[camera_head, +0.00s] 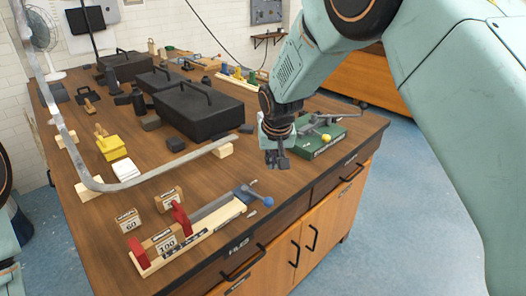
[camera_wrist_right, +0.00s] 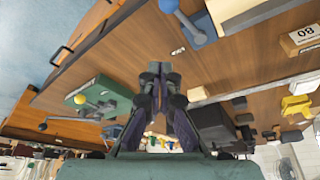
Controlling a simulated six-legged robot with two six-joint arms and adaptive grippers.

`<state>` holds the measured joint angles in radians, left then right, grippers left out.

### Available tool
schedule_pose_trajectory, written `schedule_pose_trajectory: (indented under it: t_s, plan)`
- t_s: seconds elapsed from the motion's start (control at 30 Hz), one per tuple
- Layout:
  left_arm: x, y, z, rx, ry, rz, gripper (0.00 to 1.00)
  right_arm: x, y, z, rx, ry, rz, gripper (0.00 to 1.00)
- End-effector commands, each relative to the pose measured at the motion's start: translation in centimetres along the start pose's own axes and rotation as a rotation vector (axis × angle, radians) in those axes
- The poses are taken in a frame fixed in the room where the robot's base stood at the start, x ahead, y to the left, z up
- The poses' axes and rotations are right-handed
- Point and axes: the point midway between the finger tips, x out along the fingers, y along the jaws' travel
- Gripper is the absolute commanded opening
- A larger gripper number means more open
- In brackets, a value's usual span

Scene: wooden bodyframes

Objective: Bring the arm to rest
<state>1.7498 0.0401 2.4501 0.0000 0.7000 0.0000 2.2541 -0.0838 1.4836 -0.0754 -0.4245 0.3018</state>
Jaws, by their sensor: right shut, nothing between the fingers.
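My right arm (camera_head: 300,65) reaches in from the upper right in the head view. Its gripper (camera_head: 277,160) points down above the wooden workbench (camera_head: 200,180), near the front edge. In the right wrist view the two dark fingers of the right gripper (camera_wrist_right: 160,75) are together, with nothing between them. The right gripper is just left of a green base (camera_head: 322,140) that carries a grey tool and a yellow ball. My left gripper is not seen; only dark and pale green parts of my body show at the left edge.
A clamp jig with red ends (camera_head: 190,235) and a blue-knobbed lever lies at the front. Number-marked wooden blocks (camera_head: 129,222) stand beside it. A black toolbox (camera_head: 198,108) and a bent metal bar (camera_head: 150,180) lie behind. Blue floor (camera_head: 420,200) is clear at right.

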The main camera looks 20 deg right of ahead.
Motion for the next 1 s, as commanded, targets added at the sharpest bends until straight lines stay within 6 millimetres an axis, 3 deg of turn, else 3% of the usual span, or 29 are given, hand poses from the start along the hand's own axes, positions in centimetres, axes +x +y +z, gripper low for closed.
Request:
schedule_pose_trajectory:
  t_s: [0.23, 0.37, 0.47, 0.7, 1.0]
  plan:
    - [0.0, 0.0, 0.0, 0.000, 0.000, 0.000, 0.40, 0.2, -0.4, -1.4, -0.037, 0.074, -0.024, 0.00]
    - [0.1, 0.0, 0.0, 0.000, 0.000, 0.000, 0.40, 1.5, -0.4, -0.1, -0.084, 0.151, -0.052, 0.00]
    - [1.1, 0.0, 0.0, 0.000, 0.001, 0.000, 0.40, 4.8, 0.3, 4.0, -0.111, 0.170, -0.067, 0.00]
    - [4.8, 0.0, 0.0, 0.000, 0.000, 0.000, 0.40, 12.7, 2.9, 17.6, -0.148, 0.116, -0.076, 0.00]
    - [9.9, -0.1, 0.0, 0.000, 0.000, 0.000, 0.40, 17.9, 6.4, 36.3, -0.153, -0.060, -0.059, 0.00]
